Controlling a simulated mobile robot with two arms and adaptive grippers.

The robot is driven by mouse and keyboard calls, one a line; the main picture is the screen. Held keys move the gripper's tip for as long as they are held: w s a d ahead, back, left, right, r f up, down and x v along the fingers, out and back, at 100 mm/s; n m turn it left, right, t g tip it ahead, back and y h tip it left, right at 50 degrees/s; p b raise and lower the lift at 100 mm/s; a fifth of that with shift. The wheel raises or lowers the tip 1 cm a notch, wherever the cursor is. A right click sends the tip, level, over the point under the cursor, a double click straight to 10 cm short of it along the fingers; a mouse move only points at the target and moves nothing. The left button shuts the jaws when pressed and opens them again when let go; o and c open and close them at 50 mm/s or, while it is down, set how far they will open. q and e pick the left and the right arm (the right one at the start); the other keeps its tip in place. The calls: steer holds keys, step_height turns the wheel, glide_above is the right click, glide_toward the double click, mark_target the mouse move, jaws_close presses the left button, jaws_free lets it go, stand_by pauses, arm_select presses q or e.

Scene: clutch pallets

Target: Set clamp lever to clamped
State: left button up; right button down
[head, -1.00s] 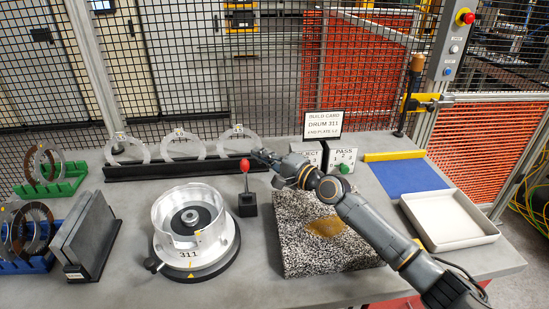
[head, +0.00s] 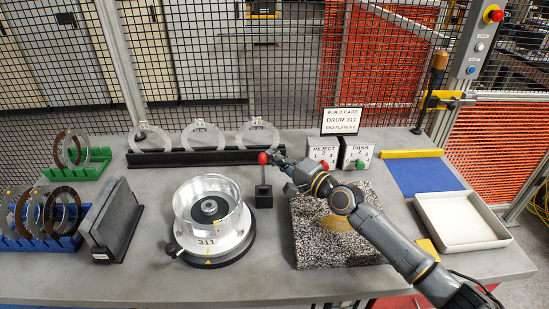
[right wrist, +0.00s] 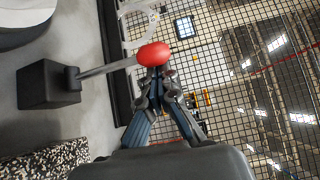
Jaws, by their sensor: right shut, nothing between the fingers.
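The clamp lever is a thin rod with a red ball knob (head: 263,158) on a black block (head: 263,195), standing about upright just right of the clear-walled drum (head: 208,208) marked 311. My right gripper (head: 273,157) is shut and empty, with its fingertips right at the right side of the knob. In the right wrist view the red knob (right wrist: 154,54) is just beyond the closed fingertips of the gripper (right wrist: 155,76); I cannot tell whether they touch. The rod runs left from the knob to the black block (right wrist: 48,84). My left gripper is not in view.
A speckled slab (head: 310,245) lies under my right arm. Behind are a black rack (head: 190,157) with clear rings and the REJECT (head: 323,155) and PASS (head: 356,154) boxes. Ring racks stand at left; a white tray (head: 462,222) is at right.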

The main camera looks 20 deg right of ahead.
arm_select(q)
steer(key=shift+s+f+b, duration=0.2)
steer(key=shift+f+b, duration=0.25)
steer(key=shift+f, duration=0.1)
arm_select(e)
steer(key=shift+s+a, duration=0.1)
steer(key=shift+s, duration=0.1)
